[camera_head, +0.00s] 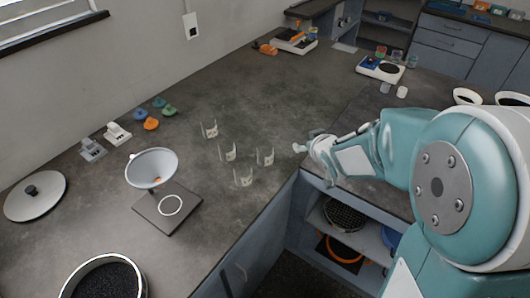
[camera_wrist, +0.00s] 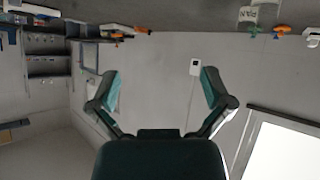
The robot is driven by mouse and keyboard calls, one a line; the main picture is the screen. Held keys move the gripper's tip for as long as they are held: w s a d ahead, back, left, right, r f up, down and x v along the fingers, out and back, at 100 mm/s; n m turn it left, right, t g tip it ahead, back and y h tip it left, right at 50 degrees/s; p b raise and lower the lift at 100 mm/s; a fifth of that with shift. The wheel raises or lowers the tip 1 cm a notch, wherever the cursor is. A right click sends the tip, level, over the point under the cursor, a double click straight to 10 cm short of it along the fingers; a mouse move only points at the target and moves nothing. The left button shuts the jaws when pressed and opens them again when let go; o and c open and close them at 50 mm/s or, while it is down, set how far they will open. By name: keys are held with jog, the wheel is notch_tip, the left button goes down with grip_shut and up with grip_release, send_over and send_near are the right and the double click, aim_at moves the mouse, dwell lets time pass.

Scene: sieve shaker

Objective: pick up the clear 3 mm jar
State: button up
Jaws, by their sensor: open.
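Several clear jars with pale labels stand upright on the grey counter: a back one (camera_head: 210,130), a middle one (camera_head: 228,152), a right one (camera_head: 265,157) and a front one (camera_head: 243,177). Their labels are too small to read, so I cannot tell which is the 3 mm jar. My gripper (camera_wrist: 160,90) is open and empty in the wrist view, facing the wall. In the head view, my arm's end is right of the jars, apart from them, near the counter edge.
A white funnel (camera_head: 152,165) stands over a dark base plate (camera_head: 168,208) left of the jars. A round lid (camera_head: 35,196) and a black-filled pan (camera_head: 104,280) are further left and front. Small coloured scoops (camera_head: 151,124) lie behind. Counter (camera_head: 285,100) behind the jars is clear.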

aim_at(270, 151)
jog(key=w+a+f+y, duration=0.1)
jog(key=w+a+f, duration=0.2)
jog(key=a+f, duration=0.1)
jog(key=w+a+f+n+y, duration=0.1)
jog(key=w+a+f+y, duration=0.1)
jog(key=w+a+f, duration=0.2)
jog(key=w+a+f+n+y, duration=0.1)
jog(key=w+a+f+y, duration=0.1)
jog(key=w+a+f, duration=0.2)
jog(key=shift+w+f, duration=0.1)
jog(key=shift+f, duration=0.75)
jog(key=c, duration=1)
